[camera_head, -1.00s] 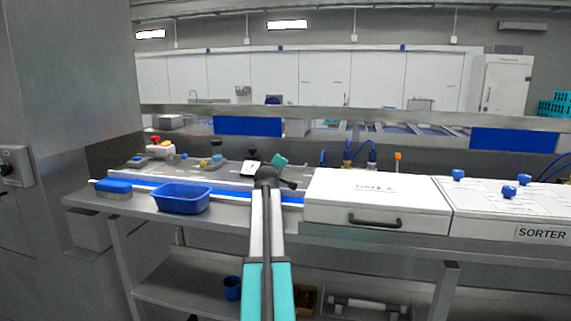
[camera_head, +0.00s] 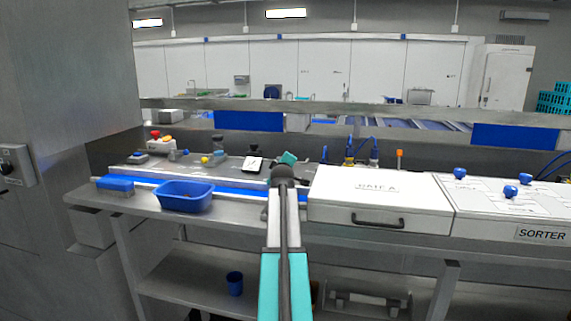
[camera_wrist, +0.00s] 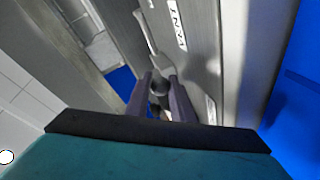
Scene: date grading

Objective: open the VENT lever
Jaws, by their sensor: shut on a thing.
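The VENT lever (camera_wrist: 146,35) shows in the wrist view as a pale bar beside a plate with the VENT lettering (camera_wrist: 178,22). Its dark round end lies between the two fingers of my gripper (camera_wrist: 162,92), which is shut on it. In the head view the teal body of my gripper (camera_head: 288,158) is above the back of the bench, just beyond my dark wrist joint. The fingertips and the lever cannot be made out there.
A blue tub (camera_head: 186,198) and a blue brush (camera_head: 115,184) are at the bench's left front. The white GATE A cover (camera_head: 375,188) stands close to the right of my arm, with the sorter (camera_head: 510,205) beyond. A red button (camera_head: 155,134) is at the back left.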

